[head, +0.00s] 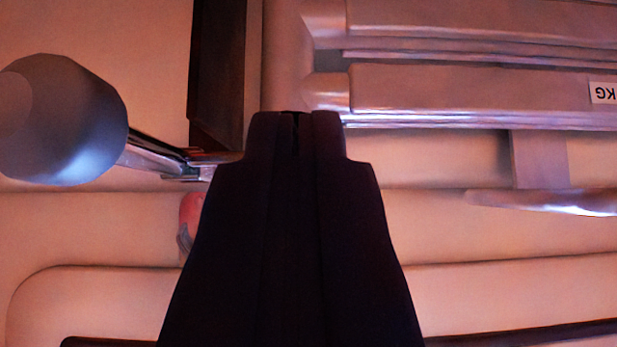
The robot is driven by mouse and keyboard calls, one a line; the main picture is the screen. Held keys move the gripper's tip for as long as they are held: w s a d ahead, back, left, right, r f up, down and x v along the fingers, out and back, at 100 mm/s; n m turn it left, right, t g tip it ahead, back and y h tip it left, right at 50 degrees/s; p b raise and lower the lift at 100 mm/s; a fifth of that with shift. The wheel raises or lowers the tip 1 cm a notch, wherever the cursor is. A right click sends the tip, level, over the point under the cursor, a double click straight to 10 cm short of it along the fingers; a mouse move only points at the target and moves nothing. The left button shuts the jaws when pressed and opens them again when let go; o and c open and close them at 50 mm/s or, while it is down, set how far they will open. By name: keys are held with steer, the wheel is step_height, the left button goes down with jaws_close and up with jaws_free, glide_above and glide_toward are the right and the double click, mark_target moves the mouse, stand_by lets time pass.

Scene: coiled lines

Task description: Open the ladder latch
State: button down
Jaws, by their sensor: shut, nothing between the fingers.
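My gripper (296,118) is dark and shut, with nothing between its fingers. It points up the picture from the bottom middle. A silver metal ladder (470,90) lies along the upper right, its rails running sideways. The gripper tip is just left of the lower rail's end in the picture; I cannot tell whether they touch. A metal bar (150,158) with a rounded grey end (62,120) stands out at the left, and its right end runs behind my gripper. I cannot tell for sure which part is the latch.
A dark upright strip (217,75) runs down the pale panelled wall (90,230) left of the gripper tip. A small red object (190,212) is partly hidden behind my gripper. A metal piece (550,202) juts in at the right. A white label (603,93) is on the ladder.

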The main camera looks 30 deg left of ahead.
steer(key=shift+s+r, duration=0.1)
steer(key=shift+r, duration=0.5)
